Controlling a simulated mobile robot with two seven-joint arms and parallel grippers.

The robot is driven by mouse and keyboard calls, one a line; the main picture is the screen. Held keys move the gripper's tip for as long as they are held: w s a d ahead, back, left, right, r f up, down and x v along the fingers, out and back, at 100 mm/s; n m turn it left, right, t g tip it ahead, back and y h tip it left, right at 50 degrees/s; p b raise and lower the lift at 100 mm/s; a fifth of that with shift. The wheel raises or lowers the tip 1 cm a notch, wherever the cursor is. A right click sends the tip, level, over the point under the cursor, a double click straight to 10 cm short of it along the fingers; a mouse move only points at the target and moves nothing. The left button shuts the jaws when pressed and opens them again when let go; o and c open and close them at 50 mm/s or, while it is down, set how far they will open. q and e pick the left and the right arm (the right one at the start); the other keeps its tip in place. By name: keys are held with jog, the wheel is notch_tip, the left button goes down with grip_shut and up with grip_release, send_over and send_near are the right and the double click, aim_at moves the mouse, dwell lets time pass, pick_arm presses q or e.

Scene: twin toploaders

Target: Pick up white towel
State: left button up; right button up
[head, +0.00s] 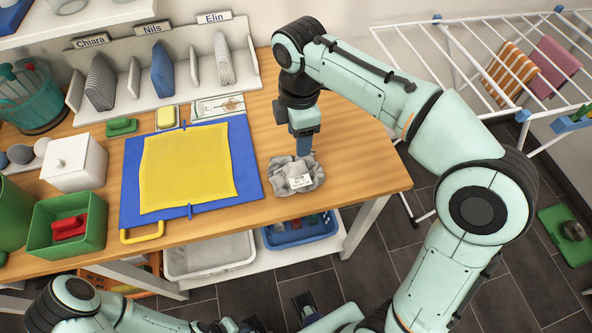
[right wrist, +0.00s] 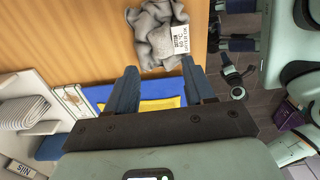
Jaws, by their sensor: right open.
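A crumpled pale grey-white towel (head: 308,166) with a small white printed tag lies on the wooden table near its right end. It also shows in the right wrist view (right wrist: 150,28), beyond my fingertips. My right gripper (head: 303,150) points down just above and behind the towel in the head view. In the right wrist view my right gripper (right wrist: 163,82) is open, its two dark blue fingers apart with nothing between them. I cannot tell whether a fingertip touches the cloth.
A yellow cloth (head: 187,168) lies flat on a blue board (head: 251,180) left of the towel. A named rack (head: 165,80) stands behind. A green bin (head: 90,215) and white box (head: 75,162) sit at left. A drying rack (head: 465,62) stands at right.

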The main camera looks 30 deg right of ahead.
aim_at(297, 161)
notch_tip(297, 161, down, 3)
jog(key=shift+w+f, duration=0.1)
jog(key=shift+w, duration=0.05)
jog(key=f, duration=0.2)
jog(key=f+b, duration=0.1)
jog(key=f, duration=0.2)
jog(key=shift+s+a+f+b, duration=0.1)
jog(key=shift+s+a+b, duration=0.1)
jog(key=shift+b, duration=0.1)
grip_shut()
